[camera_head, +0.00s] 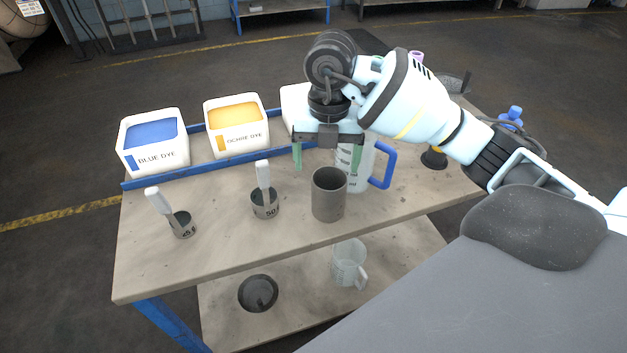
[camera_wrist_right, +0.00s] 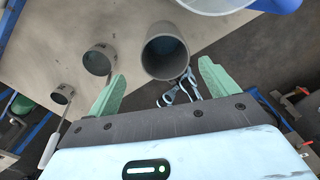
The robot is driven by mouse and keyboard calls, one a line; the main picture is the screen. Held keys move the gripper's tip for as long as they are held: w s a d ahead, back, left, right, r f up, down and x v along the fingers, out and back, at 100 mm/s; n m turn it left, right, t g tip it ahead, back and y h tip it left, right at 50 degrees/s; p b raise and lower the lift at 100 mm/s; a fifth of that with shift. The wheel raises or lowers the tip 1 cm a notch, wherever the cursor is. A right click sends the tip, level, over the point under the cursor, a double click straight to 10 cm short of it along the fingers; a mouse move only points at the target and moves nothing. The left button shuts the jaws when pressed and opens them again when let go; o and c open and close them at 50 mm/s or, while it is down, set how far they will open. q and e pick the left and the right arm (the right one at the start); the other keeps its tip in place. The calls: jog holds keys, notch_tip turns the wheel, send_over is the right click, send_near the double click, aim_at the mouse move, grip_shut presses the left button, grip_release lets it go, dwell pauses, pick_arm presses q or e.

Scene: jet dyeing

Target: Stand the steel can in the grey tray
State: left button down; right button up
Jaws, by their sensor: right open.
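The steel can (camera_head: 328,197) is a dark grey open cylinder standing upright near the front edge of the table. In the right wrist view the can (camera_wrist_right: 166,55) shows from above, its mouth open. My right gripper (camera_head: 327,156) is open and empty, its green fingers pointing down above the can. In the right wrist view its fingers (camera_wrist_right: 162,88) are spread to either side, with the can just beyond and between them; contact is not visible. I cannot make out a grey tray in either view. My left gripper is not in view.
A clear jug (camera_head: 358,178) with a blue handle stands close behind the can. Two small dippers, one marked 50 (camera_head: 265,204) and a smaller one (camera_head: 183,225), stand to its left. Dye tubs in blue (camera_head: 154,158) and ochre (camera_head: 238,143) stand behind. The lower shelf holds a plastic jug (camera_head: 348,262).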

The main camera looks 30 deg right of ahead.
aim_at(329, 185)
jog(key=shift+s+d+f, duration=0.1)
jog(key=shift+s+f, duration=0.15)
jog(key=shift+f, duration=0.25)
jog(key=shift+s+f, duration=0.2)
jog(key=shift+f, duration=0.5)
jog(key=shift+w+f, duration=0.1)
jog(key=shift+f, duration=0.05)
jog(key=f, duration=0.4)
jog(key=shift+w+d+f, duration=0.2)
jog(key=shift+d+f, duration=0.05)
jog(key=shift+f, duration=0.15)
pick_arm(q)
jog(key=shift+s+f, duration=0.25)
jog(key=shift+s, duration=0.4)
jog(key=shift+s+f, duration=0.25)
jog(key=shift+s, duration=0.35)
